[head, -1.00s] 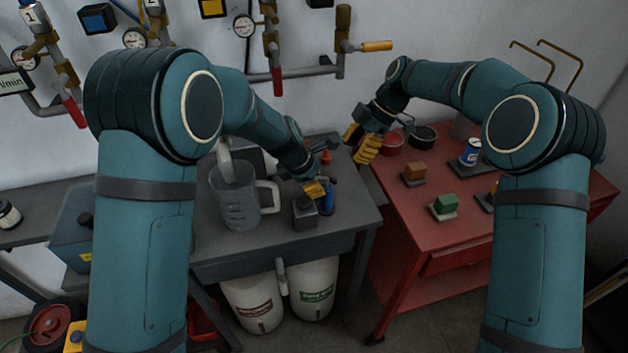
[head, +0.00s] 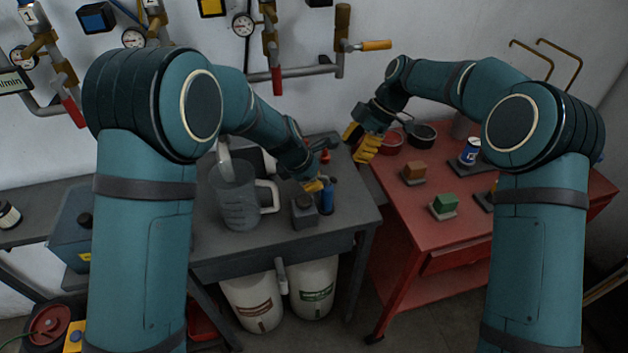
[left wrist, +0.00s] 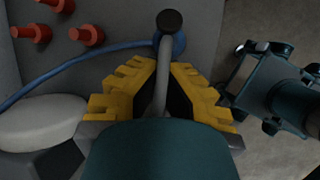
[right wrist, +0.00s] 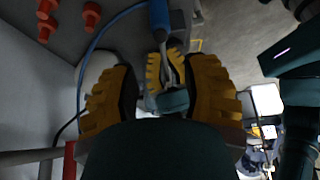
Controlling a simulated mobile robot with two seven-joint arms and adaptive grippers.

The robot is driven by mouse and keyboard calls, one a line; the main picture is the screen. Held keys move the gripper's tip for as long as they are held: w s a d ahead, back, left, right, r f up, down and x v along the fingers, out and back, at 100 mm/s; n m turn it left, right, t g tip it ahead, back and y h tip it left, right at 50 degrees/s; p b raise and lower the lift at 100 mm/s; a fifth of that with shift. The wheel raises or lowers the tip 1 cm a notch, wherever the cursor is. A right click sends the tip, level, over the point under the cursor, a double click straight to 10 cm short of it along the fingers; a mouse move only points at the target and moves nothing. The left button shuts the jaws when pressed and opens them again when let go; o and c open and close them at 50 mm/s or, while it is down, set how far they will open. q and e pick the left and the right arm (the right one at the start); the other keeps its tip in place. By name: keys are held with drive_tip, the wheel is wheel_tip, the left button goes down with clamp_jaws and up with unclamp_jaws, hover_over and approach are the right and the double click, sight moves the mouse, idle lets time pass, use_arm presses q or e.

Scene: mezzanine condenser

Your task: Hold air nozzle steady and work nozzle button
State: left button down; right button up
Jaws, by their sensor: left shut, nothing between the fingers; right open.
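The air nozzle (head: 328,196) has an upright blue body at the right end of the grey bench. The left wrist view shows its grey tube (left wrist: 164,75), dark round end (left wrist: 170,20) and blue body (left wrist: 180,43); the right wrist view shows the blue body (right wrist: 158,14). My left gripper (head: 318,186) is shut at the nozzle. The tube lies in line with its yellow fingers; I cannot tell if they touch. My right gripper (head: 359,146) is open and empty, above and right of the nozzle; its fingers (right wrist: 158,85) frame my left gripper. I cannot make out the button for sure.
A grey block (head: 304,212) and a clear jug (head: 235,205) stand left of the nozzle. A blue hose (left wrist: 85,67) runs from it past red knobs (left wrist: 88,36). A red table (head: 415,235) with small blocks stands right, beyond a gap.

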clamp_jaws()
idle(1.4)
